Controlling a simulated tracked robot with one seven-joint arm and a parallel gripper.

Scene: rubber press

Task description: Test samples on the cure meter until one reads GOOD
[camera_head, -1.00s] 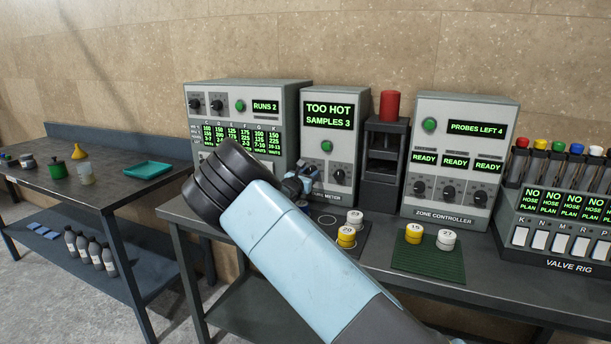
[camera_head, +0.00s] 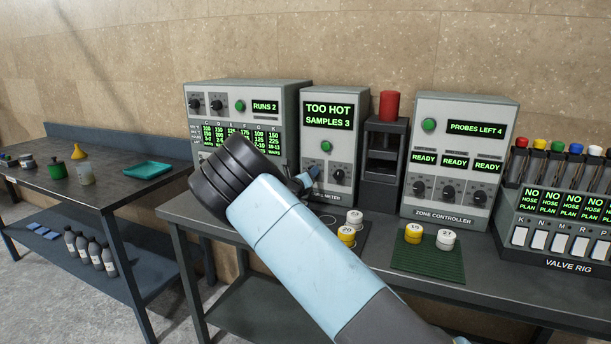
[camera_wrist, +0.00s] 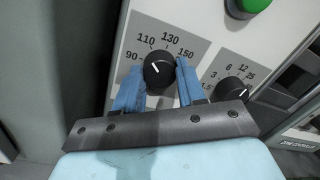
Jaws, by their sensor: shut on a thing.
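The cure meter (camera_head: 341,110) is a grey box on the bench, and its display (camera_head: 329,115) reads "TOO HOT" and "SAMPLES 3". A round green button (camera_head: 326,146) sits below the display. My gripper (camera_wrist: 161,75) is shut on the left black knob (camera_wrist: 158,71), its blue fingers on either side. The knob's white mark points to the upper left, between 90 and 110. The right knob (camera_wrist: 236,90) of the meter is free. In the head view my arm partly hides my gripper and the left knob. White and yellow round samples (camera_head: 347,236) stand in front of the meter.
A controller labelled "ZONE CONTROLLER" (camera_head: 461,160) and a small press with a red top (camera_head: 389,106) stand to the right. A green mat (camera_head: 430,270) holds pucks marked 15 and 27. A panel reading "RUNS 2" (camera_head: 242,95) stands on the left.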

